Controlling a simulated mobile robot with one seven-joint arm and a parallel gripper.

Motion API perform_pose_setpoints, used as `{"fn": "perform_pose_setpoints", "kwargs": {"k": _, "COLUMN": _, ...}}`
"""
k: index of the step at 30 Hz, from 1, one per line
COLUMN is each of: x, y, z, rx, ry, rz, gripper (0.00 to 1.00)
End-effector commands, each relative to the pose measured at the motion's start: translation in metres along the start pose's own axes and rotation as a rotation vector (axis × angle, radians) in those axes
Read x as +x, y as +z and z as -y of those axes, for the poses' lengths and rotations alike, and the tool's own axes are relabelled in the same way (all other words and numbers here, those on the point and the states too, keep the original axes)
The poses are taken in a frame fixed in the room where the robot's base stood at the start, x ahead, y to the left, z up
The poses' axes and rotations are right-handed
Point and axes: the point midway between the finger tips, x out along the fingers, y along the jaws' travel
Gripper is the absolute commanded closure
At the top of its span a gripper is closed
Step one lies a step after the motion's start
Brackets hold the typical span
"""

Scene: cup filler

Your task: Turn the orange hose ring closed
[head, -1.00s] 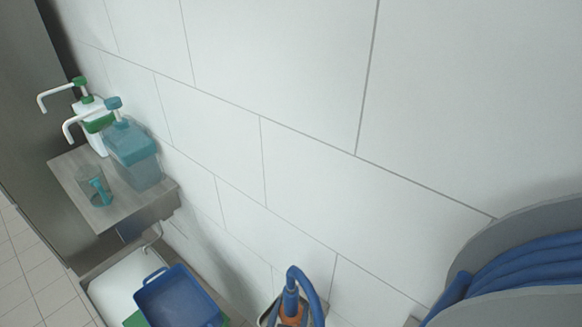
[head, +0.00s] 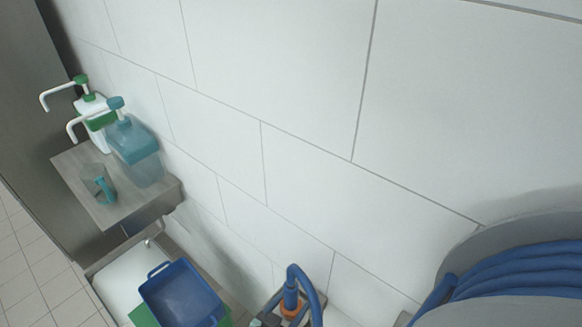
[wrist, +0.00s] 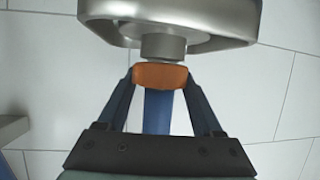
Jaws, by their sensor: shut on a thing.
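The orange hose ring (wrist: 160,76) is in the middle of the wrist view, just below a grey metal fitting (wrist: 163,46). My gripper (wrist: 160,78) is shut on the ring, one dark finger on each side. A blue hose (wrist: 157,110) runs from the ring toward my gripper's palm. In the head view the orange ring (head: 292,309) shows at the bottom edge, with the looped blue hose (head: 313,290) above and beside it. How far the ring is turned cannot be told.
A large hose reel (head: 510,232) with coiled blue hose stands at the right by the tiled wall. At the left, a shelf (head: 135,213) holds dispensers (head: 137,150) and a clear cup (head: 97,183). A blue bin (head: 180,293) sits below.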

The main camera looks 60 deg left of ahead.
Motion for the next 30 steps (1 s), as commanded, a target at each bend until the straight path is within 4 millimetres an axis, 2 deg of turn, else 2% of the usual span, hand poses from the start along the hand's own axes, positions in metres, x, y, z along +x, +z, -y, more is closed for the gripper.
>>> {"fn": "perform_pose_setpoints", "kwargs": {"k": 18, "x": 0.0018, "y": 0.0043, "z": -0.0005, "rx": 0.107, "ry": 0.242, "rz": 0.003, "gripper": 0.88}}
{"fn": "perform_pose_setpoints", "kwargs": {"k": 30, "x": 0.0009, "y": 0.0027, "z": 0.0014, "rx": 0.149, "ry": 0.345, "rz": 0.003, "gripper": 0.88}}
